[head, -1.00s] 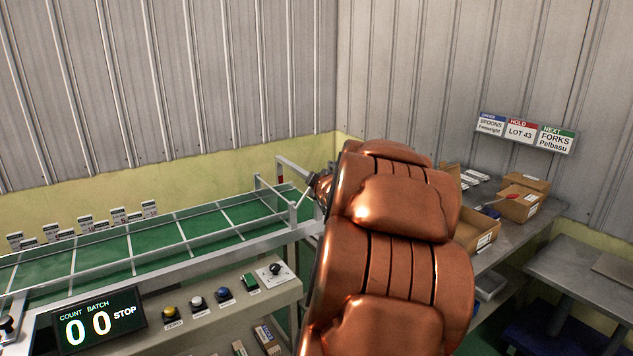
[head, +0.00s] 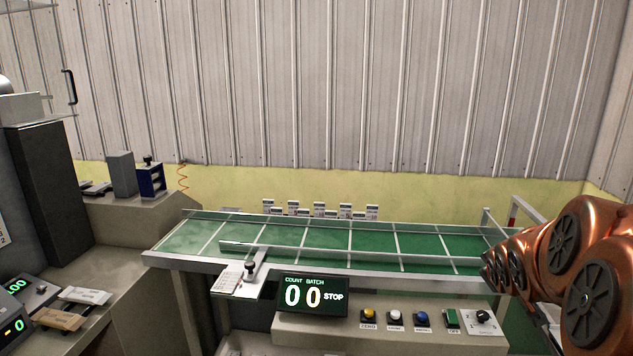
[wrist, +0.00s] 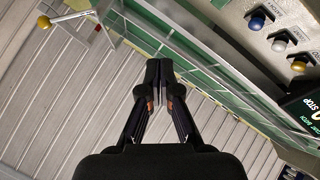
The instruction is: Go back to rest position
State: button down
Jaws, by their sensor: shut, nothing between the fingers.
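My gripper (wrist: 159,85) shows in the wrist view, its two dark fingers together at the tips with nothing between them. Behind it in that view are the green conveyor, the ribbed wall and part of the button panel. It touches none of them as far as I can tell. In the head view my copper arm is at the right edge, in front of the right end of the conveyor (head: 375,240); the gripper itself cannot be made out there.
The button panel (head: 390,328) and counter display (head: 312,295), reading 00 STOP, stand before the conveyor. A machine with a dark column (head: 48,190) and a bench (head: 130,215) are at left. Small white cards (head: 320,210) line the conveyor's back. A ribbed wall (head: 330,80) closes the rear.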

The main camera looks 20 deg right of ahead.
jog(key=s+a+f+g+y, duration=0.1)
jog(key=s+a+f+g, duration=0.15)
jog(key=a, duration=0.55)
jog(key=s+a+f+g+y, duration=0.1)
jog(key=s+a+f+y, duration=0.15)
jog(key=a, duration=0.45)
jog(key=s+a+f+g+y, duration=0.15)
jog(key=s+a, duration=0.25)
jog(key=a, duration=0.4)
jog(key=s+a+f+g+y, duration=0.1)
jog(key=s+a+g, duration=0.3)
jog(key=s+a, duration=0.8)
jog(key=s+f, duration=0.1)
jog(key=s, duration=0.1)
jog(key=shift+s+a+f+m+y, duration=0.2)
jog(key=shift+s+f+m+y, duration=0.1)
jog(key=shift+s, duration=0.1)
